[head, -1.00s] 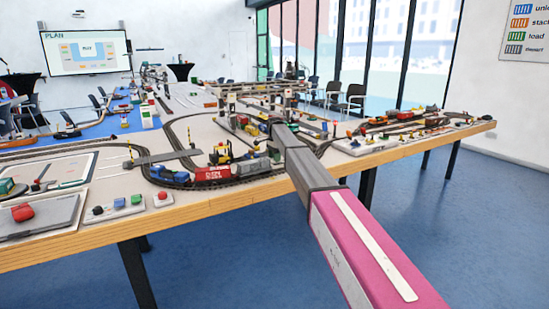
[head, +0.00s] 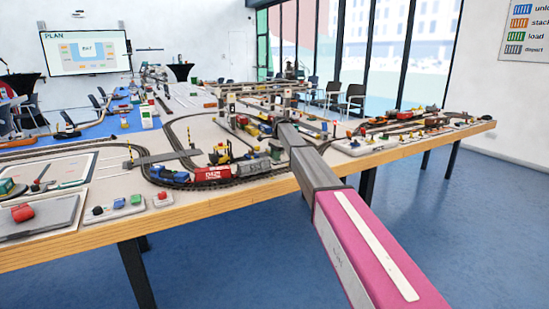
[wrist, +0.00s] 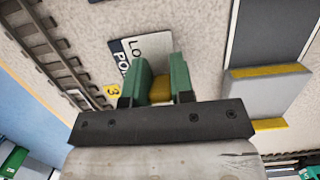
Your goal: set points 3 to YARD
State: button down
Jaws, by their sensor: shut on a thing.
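In the wrist view, my gripper (wrist: 160,78) has two green fingers closed on a small yellow piece (wrist: 160,90), which looks like the handle of the points 3 lever. A yellow tag with a 3 (wrist: 113,91) lies just left of the fingers. A dark and white label (wrist: 132,47) beside them shows only parts of words, "LO" and "PO". The lever's base and which side it is thrown to are hidden by the fingers. In the head view, my arm reaches over the table and hides the gripper tip and the lever.
In the wrist view, track (wrist: 52,50) runs at the left, and a grey block with yellow ends (wrist: 268,95) stands at the right. In the head view, a red wagon (head: 214,173) and other train cars stand on the track left of my arm. Gantry cranes stand behind.

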jog(key=g+y, duration=0.1)
jog(key=w+d+g+y, duration=0.1)
jog(key=y, duration=0.1)
jog(key=shift+r+y, duration=0.2)
jog(key=shift+y, duration=0.1)
jog(key=shift+w+d+g+y, duration=0.1)
jog(key=shift+d+g+y, duration=0.1)
jog(key=shift+g+y, duration=0.65)
jog(key=shift+w+d+g+y, duration=0.1)
jog(key=shift+d+g+y, duration=0.1)
jog(key=shift+g+y, duration=0.65)
jog(key=shift+y, duration=0.3)
jog(key=c, duration=1)
grip_release()
jog(key=shift+d, duration=0.1)
